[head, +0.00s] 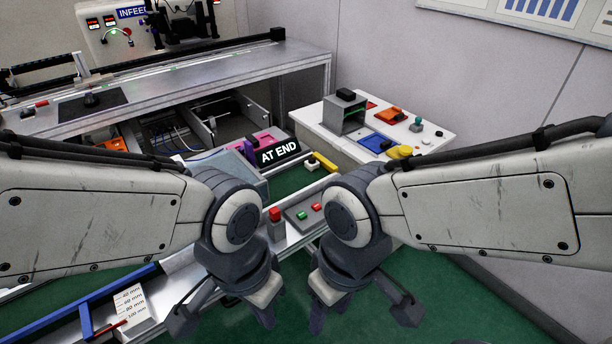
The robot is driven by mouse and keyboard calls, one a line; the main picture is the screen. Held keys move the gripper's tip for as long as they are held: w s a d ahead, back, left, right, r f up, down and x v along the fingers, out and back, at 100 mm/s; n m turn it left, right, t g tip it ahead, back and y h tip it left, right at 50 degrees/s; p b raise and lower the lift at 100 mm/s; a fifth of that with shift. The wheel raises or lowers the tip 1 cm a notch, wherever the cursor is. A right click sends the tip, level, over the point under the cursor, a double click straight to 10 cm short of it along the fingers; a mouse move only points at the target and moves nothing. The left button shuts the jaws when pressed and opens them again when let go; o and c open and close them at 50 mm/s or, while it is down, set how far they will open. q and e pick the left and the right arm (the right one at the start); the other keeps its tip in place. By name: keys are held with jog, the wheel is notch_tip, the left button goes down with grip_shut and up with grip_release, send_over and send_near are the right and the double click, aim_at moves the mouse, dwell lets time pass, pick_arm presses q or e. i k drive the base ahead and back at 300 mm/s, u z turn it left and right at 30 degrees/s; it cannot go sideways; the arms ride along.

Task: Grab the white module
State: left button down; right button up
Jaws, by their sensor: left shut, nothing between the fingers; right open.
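A small white block (312,164) lies on the green strip of the bench, beside a yellow piece (325,161); it may be the white module, but it is too small to be sure. My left gripper (262,308) hangs low in the middle, shut and empty. My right gripper (322,310) hangs just right of it, open, with nothing seen in it. Both are in front of the bench edge, nearer to me than the white block and apart from it. My wrists hide part of the bench.
A button box (306,211) is on the front bench. A white side table (440,137) holds a grey box (344,113) and orange, blue and yellow parts. A card with mm marks (131,306) is at lower left.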

aim_at(312, 164)
jog(key=k, duration=1)
jog(key=z, duration=0.7)
jog(key=i, duration=0.85)
jog(key=z, duration=0.5)
jog(key=i, duration=1.4)
jog(key=u, duration=1.4)
jog(key=i, duration=0.55)
jog(key=u, duration=0.6)
